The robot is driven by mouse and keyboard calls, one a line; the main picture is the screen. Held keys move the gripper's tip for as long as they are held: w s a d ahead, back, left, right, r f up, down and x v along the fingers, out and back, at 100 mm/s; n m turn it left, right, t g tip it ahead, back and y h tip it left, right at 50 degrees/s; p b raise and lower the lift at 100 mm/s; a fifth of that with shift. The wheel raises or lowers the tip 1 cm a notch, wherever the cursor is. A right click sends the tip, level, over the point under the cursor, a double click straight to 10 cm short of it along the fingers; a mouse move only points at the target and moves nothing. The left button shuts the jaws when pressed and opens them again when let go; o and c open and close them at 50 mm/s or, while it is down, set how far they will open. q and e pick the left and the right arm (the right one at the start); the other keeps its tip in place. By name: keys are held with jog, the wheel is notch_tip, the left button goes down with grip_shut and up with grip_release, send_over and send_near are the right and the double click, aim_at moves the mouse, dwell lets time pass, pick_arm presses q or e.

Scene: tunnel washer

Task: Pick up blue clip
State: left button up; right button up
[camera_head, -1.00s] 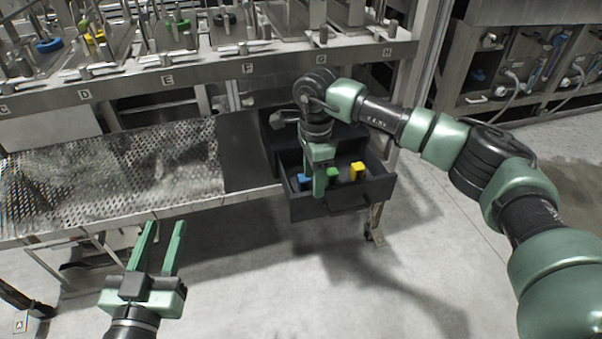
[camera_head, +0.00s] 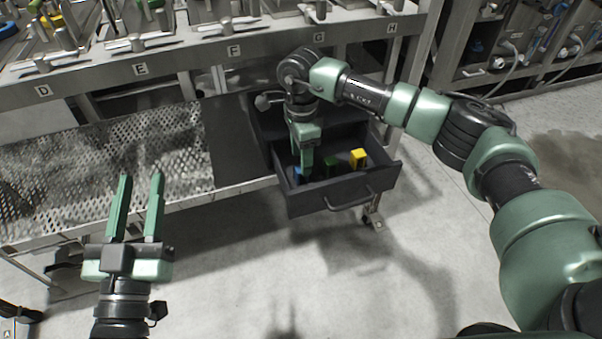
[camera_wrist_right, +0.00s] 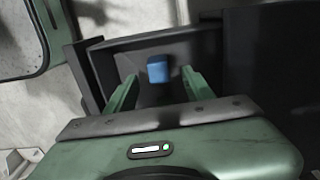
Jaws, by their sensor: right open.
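The blue clip (camera_wrist_right: 157,69) lies in the open dark drawer (camera_head: 335,192). In the right wrist view it sits ahead of my right gripper (camera_wrist_right: 156,81), between the lines of its two open fingers. In the head view my right gripper (camera_head: 304,172) reaches down into the drawer and hides most of the blue clip (camera_head: 297,171). A green clip (camera_head: 332,161) and a yellow clip (camera_head: 358,158) stand to its right in the drawer. My left gripper (camera_head: 141,178) is open and empty in front of the perforated shelf.
The perforated metal shelf (camera_head: 100,165) runs left of the drawer. A steel bench with lettered stations (camera_head: 235,50) stands above and behind. The drawer walls surround the clips closely. The floor (camera_head: 260,270) in front is clear.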

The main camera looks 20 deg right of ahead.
notch_tip(320, 180, down, 4)
jog(key=shift+b, duration=0.6)
jog(key=shift+f, duration=0.15)
pick_arm(q)
jog(key=s+r+t+h, duration=0.1)
jog(key=s+r+t, duration=0.2)
jog(key=r, duration=0.3)
jog(key=shift+t, duration=0.5)
pick_arm(e)
grip_shut()
